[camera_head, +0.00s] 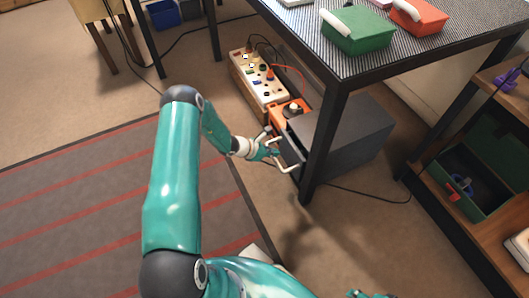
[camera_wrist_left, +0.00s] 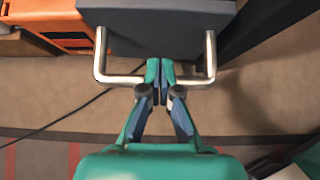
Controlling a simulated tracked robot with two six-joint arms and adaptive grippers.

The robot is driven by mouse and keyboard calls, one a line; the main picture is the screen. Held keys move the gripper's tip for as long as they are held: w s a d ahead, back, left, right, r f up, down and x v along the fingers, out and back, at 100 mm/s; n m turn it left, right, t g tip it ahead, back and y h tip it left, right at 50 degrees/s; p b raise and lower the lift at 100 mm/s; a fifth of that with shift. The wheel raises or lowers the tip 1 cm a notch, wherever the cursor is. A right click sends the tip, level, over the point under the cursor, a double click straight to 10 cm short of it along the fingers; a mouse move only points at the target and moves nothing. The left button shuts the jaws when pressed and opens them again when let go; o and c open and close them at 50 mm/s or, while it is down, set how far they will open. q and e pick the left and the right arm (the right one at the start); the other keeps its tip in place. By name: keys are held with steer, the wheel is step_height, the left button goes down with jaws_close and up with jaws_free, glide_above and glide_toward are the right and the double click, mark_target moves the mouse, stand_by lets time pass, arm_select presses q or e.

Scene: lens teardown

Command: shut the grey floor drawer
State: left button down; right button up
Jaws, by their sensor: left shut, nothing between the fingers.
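The grey floor drawer unit (camera_head: 345,135) stands on the floor under the table. Its dark grey front (camera_wrist_left: 165,25) fills the top of the left wrist view. In the head view the front seems to stand a little out from the body; how far is hard to tell. A U-shaped metal handle (camera_wrist_left: 120,80) sticks out of the front. My left gripper (camera_head: 277,153) is at the handle. In the left wrist view its fingertips (camera_wrist_left: 159,68) are shut and empty, overlapping the middle of the bar; contact is unclear. Teal parts at the head view's bottom edge may be my right gripper.
A cable (camera_head: 365,195) runs across the floor. Open carpet lies in front.

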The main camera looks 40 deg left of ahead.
mark_target(291, 149)
arm_select(q)
steer(key=w, duration=0.1)
steer(key=w+d+f, duration=0.1)
steer(key=w+b, duration=0.1)
steer(key=shift+w+d+f, duration=0.25)
steer(key=shift+w, duration=0.15)
steer(key=shift+w+d+r, duration=0.1)
steer(key=shift+w+d, duration=0.2)
steer(key=shift+w, duration=0.35)
arm_select(e)
step_height(291, 149, down, 2)
arm_select(q)
steer(key=shift+w+a+b, duration=0.1)
steer(key=shift+b, duration=0.25)
arm_select(e)
steer(key=shift+f, duration=0.1)
